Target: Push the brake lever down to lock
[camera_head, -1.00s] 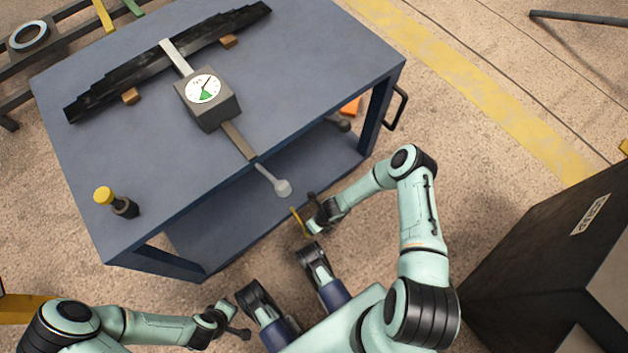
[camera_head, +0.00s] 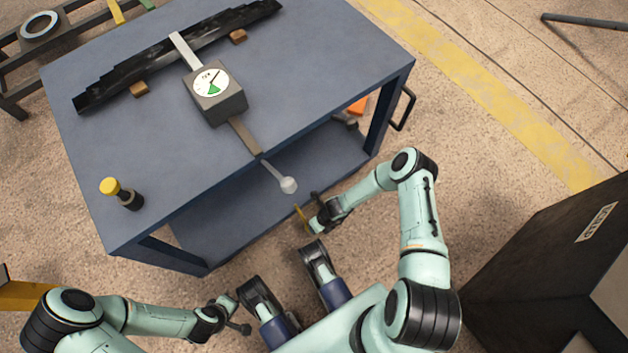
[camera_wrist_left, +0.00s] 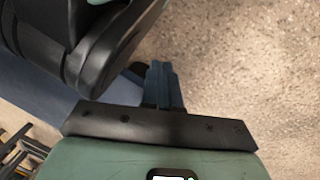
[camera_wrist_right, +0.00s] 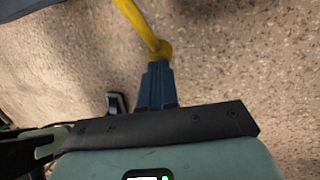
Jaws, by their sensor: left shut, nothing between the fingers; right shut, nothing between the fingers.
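A yellow brake lever (camera_head: 300,213) sticks out near the front lower edge of the blue cart (camera_head: 170,190). In the right wrist view its rounded end (camera_wrist_right: 160,48) lies just beyond my blue fingertips; I cannot tell whether they touch. My right gripper (camera_head: 311,226) is shut and empty, beside the lever end. It also shows shut in the right wrist view (camera_wrist_right: 157,70). My left gripper (camera_head: 244,329) is shut and empty, low at the left, away from the cart. It also shows in the left wrist view (camera_wrist_left: 162,72).
On the cart top are a dark leaf spring (camera_head: 170,58), a gauge box (camera_head: 214,95) with a bar and round-knobbed handle (camera_head: 287,184), and a yellow-capped object (camera_head: 121,194). A dark cabinet (camera_head: 550,260) stands at the right. Bare floor lies between cart and cabinet.

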